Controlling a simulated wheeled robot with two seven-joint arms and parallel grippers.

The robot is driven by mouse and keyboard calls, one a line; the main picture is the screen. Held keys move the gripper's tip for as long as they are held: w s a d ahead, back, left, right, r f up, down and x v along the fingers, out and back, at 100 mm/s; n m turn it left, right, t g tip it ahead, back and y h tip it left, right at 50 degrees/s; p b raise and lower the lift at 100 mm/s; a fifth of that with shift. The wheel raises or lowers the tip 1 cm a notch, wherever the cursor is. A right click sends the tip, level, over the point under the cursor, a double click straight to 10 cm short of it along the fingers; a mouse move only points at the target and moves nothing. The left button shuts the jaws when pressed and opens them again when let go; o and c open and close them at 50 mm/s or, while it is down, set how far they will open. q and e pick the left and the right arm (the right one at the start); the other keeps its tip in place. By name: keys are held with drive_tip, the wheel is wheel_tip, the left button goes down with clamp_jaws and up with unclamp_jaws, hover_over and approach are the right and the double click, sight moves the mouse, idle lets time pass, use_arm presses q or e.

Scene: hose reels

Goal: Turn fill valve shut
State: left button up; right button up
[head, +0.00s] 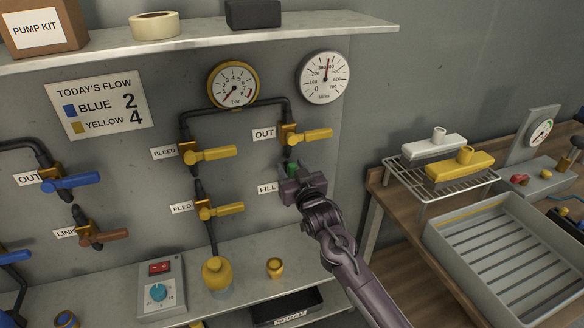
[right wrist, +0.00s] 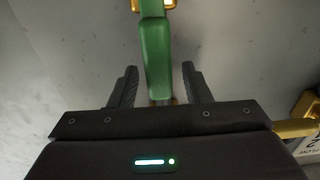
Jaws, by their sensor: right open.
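The fill valve's green handle (head: 294,168) shows at the wall beside the FILL label (head: 267,188), mostly hidden behind my right gripper (head: 300,182). In the right wrist view the green handle (right wrist: 155,55) runs down from a brass fitting (right wrist: 152,5) and lies between the two dark fingers of my right gripper (right wrist: 159,72). The fingers are open, with a gap on each side of the handle. My left gripper is not in view.
A yellow OUT handle (head: 310,136) sits just above the gripper. Yellow BLEED (head: 212,155) and FEED (head: 222,210) handles are to its left. A small brass cup (head: 275,268) stands on the lower shelf (head: 245,270). A wire rack (head: 445,180) is at right.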

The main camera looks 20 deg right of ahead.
drive_tip(key=shift+c, duration=0.3)
clamp_jaws()
